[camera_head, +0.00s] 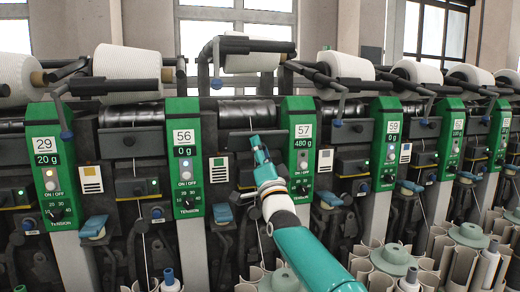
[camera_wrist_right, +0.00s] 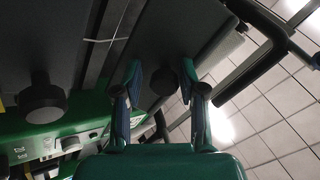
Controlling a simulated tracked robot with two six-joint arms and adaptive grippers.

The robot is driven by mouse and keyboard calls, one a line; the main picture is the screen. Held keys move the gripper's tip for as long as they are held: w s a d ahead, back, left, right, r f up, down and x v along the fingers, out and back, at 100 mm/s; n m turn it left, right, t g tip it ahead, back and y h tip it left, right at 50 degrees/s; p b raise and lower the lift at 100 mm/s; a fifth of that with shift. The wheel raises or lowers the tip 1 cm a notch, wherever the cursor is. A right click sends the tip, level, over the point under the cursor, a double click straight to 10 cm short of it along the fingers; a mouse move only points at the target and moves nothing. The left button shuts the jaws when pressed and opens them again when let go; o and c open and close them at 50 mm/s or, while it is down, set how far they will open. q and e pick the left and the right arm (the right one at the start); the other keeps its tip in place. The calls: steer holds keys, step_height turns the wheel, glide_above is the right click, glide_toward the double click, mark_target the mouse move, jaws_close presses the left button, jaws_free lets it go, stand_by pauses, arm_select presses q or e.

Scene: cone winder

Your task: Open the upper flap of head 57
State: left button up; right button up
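The green panel of head 57 (camera_head: 302,150) stands right of centre in the head view and reads 480 g. Left of it, a dark flap-like cover (camera_head: 240,142) sits below the black drum (camera_head: 246,112); my gripper partly hides it. My right gripper (camera_head: 257,146) is in front of this cover, close to the panel's left edge. In the right wrist view, its two fingers (camera_wrist_right: 160,85) are apart, with a dark round knob (camera_wrist_right: 163,79) showing between them. I cannot tell whether they touch it. My left gripper is not in view.
Green panels of head 56 (camera_head: 184,155) and head 59 (camera_head: 386,145) stand on either side. A white yarn cone (camera_head: 252,62) and its cradle arms are above. Pale tubes and bobbins (camera_head: 390,265) crowd the lower right. Tiled floor (camera_wrist_right: 275,110) shows in the wrist view.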

steer(key=shift+o, duration=0.5)
steer(key=shift+r, duration=0.1)
steer(key=shift+s+r, duration=0.1)
steer(key=shift+s, duration=0.05)
steer(key=shift+s, duration=0.1)
steer(key=v, duration=1.1)
steer(key=shift+s+f, duration=0.2)
steer(key=shift+f, duration=0.2)
steer(key=shift+d, duration=0.1)
steer(key=shift+c, duration=0.4)
